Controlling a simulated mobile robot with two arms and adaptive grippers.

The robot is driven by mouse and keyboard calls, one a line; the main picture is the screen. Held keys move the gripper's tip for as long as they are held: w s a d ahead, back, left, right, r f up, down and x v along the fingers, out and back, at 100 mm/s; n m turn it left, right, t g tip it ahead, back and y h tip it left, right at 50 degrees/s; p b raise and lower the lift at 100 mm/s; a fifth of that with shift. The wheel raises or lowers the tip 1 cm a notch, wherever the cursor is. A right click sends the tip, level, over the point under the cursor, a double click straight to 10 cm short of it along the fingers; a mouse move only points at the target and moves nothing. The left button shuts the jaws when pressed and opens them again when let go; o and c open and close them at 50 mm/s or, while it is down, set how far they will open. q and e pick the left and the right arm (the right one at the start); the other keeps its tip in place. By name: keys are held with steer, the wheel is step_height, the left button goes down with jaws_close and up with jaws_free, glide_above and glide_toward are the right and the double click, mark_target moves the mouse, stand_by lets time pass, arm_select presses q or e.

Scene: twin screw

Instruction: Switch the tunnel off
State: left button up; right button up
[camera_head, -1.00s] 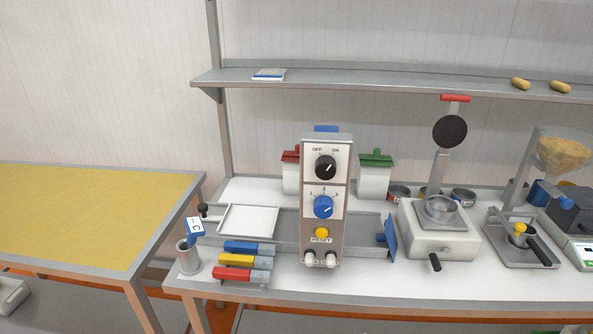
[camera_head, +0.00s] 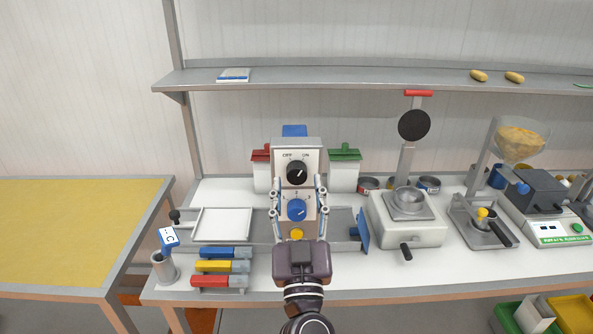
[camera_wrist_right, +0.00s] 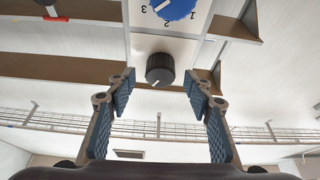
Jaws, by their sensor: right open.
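The tunnel's upright control panel (camera_head: 297,146) stands on the bench with a black OFF/ON knob (camera_head: 297,173) near its top. The knob's white mark points up and right, toward ON. Below it is a blue knob (camera_head: 297,209) numbered 1 to 3, then a yellow button (camera_head: 296,234). My right gripper (camera_head: 299,185) is open, its fingers on either side of the panel. In the right wrist view, which shows the panel upside down, the black knob (camera_wrist_right: 160,69) lies between the open fingertips (camera_wrist_right: 160,78), with gaps on both sides. My left gripper is out of view.
A shelf (camera_head: 360,80) runs above the bench. Red and green lidded containers (camera_head: 344,174) stand behind the panel. A white tray (camera_head: 222,224) and coloured-handled tools (camera_head: 222,266) lie left of it.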

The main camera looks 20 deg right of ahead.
steer(key=shift+p+x, duration=0.35)
steer(key=shift+x, duration=0.75)
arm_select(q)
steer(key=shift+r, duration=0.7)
arm_select(e)
steer(key=shift+f, duration=0.1)
steer(key=c, duration=1.2)
steer(key=shift+o, duration=0.2)
